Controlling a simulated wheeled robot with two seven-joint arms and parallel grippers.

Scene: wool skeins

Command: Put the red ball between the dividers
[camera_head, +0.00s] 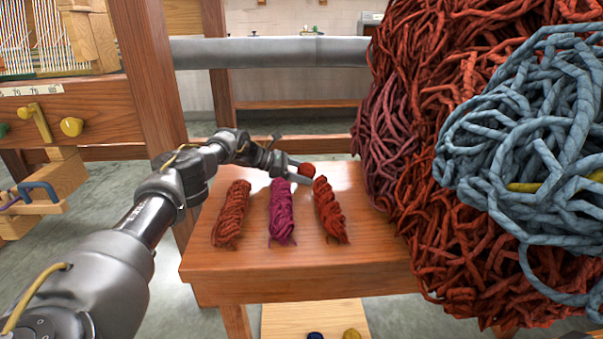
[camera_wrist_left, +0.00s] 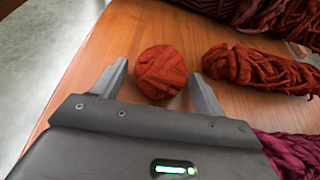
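A small red ball of yarn (camera_head: 306,170) rests on the wooden table (camera_head: 310,280) near its back edge. My left gripper (camera_head: 298,176) reaches it from the left. In the left wrist view the left gripper (camera_wrist_left: 160,78) is open, with the red ball (camera_wrist_left: 161,71) between its fingertips and a gap on each side. Three skeins lie in a row in front: a red one (camera_head: 231,214), a magenta one (camera_head: 281,211) and an orange-red one (camera_head: 329,208). I cannot make out anything that is clearly a divider. My right gripper is not in view.
A huge heap of red yarn (camera_head: 440,200) with blue-grey yarn (camera_head: 530,140) covers the right side and hides part of the table. A wooden loom post (camera_head: 150,80) stands at the left. Free tabletop lies between the skeins. A lower board (camera_head: 315,318) shows below.

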